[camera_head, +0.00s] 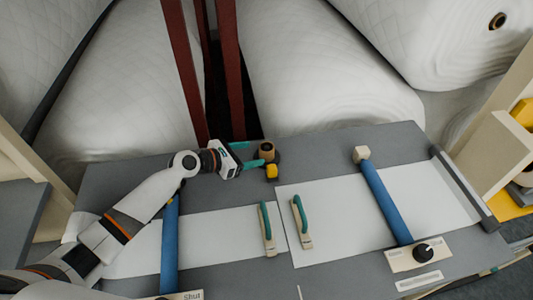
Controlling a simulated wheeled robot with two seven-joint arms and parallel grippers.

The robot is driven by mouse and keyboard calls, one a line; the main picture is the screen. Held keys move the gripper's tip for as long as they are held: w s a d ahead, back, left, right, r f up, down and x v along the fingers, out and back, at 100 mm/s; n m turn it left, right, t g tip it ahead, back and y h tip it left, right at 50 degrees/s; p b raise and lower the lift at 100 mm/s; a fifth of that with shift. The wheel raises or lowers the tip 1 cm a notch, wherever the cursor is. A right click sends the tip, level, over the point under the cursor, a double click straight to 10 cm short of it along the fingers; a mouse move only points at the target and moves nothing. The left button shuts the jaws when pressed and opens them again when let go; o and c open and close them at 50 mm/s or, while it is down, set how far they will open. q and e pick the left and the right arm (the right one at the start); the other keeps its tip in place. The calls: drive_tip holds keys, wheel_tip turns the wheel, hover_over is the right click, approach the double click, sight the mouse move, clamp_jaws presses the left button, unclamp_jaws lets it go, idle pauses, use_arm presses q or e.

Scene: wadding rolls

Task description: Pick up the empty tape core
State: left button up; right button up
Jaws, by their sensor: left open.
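The empty tape core looks to be the small brown ring (267,147) standing near the back edge of the grey table, with a dark opening at its top. My left gripper (248,154) reaches in from the left with its teal fingers apart. Its fingertips are just left of the core, very close to it. I cannot tell whether they touch it or partly reach around it. My right gripper is not in view.
Two teal-handled tools (267,228) (301,222) lie on white sheets. Blue bars (386,202) (170,245) cross the table (320,152).

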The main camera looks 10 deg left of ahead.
sight(260, 152)
use_arm(q)
drive_tip(key=shift+b+x, duration=0.3)
drive_tip(key=shift+x, duration=0.45)
drive_tip(key=b+x, duration=0.3)
drive_tip(key=x, duration=0.2)
drive_tip(key=shift+a+f+b, duration=0.15)
drive_tip(key=shift+f+b, duration=0.05)
drive_tip(key=shift+b, duration=0.15)
drive_tip(key=shift+w+d, duration=0.3)
drive_tip(key=shift+s, duration=0.1)
drive_tip(key=shift+c, duration=1.1)
drive_tip(key=c, duration=0.8)
